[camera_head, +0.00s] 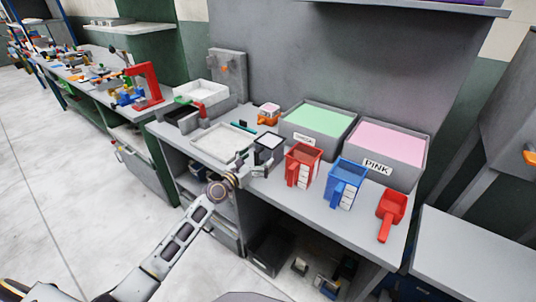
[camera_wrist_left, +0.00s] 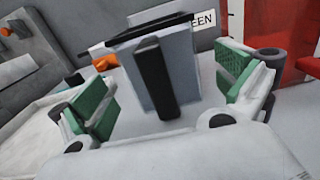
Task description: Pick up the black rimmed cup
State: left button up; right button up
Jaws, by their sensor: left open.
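The black rimmed cup (camera_head: 270,143) stands upright on the bench near its front edge, left of the red pitcher. In the left wrist view the cup (camera_wrist_left: 182,72) shows a pale grey body, a black rim and a black handle facing the camera. My left gripper (camera_head: 257,165) is open at the bench's front edge, just in front of the cup. In the wrist view its green-padded fingers stand apart to the left and right, with the handle between them in the picture. Whether a pad touches the cup cannot be told. My right gripper is not in view.
A red pitcher (camera_head: 303,167), a blue pitcher (camera_head: 345,183) and a red scoop (camera_head: 390,211) stand to the right. Behind are bins of green foam (camera_head: 318,121) and pink foam (camera_head: 385,147). A shallow white tray (camera_head: 222,143) lies left of the cup.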

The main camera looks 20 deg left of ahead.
aim_at(263, 154)
pick_arm(q)
jog(key=shift+w+d+r, duration=0.1)
jog(key=shift+w+d, duration=0.15)
jog(key=shift+w, duration=0.45)
jog(key=shift+w+d+r, duration=0.1)
jog(key=shift+w+d, duration=0.15)
jog(key=shift+w, duration=0.35)
jog(key=shift+w+d, duration=0.25)
jog(key=shift+w, duration=0.25)
jog(key=shift+w+d, duration=0.15)
jog(key=shift+w, duration=0.45)
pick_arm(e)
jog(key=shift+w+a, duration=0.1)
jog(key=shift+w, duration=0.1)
